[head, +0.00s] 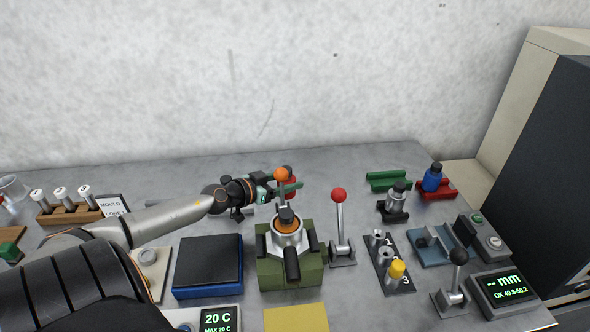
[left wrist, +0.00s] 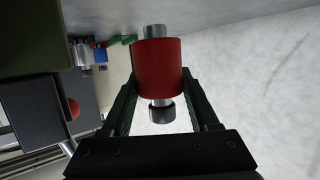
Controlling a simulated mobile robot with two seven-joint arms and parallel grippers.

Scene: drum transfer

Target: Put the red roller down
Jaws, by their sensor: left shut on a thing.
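My left gripper (head: 284,189) is shut on the red roller (head: 290,184) behind the green machine, partly hidden by the orange-knobbed lever. In the left wrist view the red roller (left wrist: 157,66) sits between the two green fingers, with a metal stub at each end. It seems to be above the table, though its height is hard to tell. A green cradle (head: 388,181) lies empty at the back right. A red cradle (head: 450,192) beside it holds a blue roller (head: 432,180). My right gripper is not in view.
A green machine (head: 275,271) stands in front of the gripper. A red-knobbed lever (head: 339,215) stands to its right. The back table strip between gripper and cradle looks clear.

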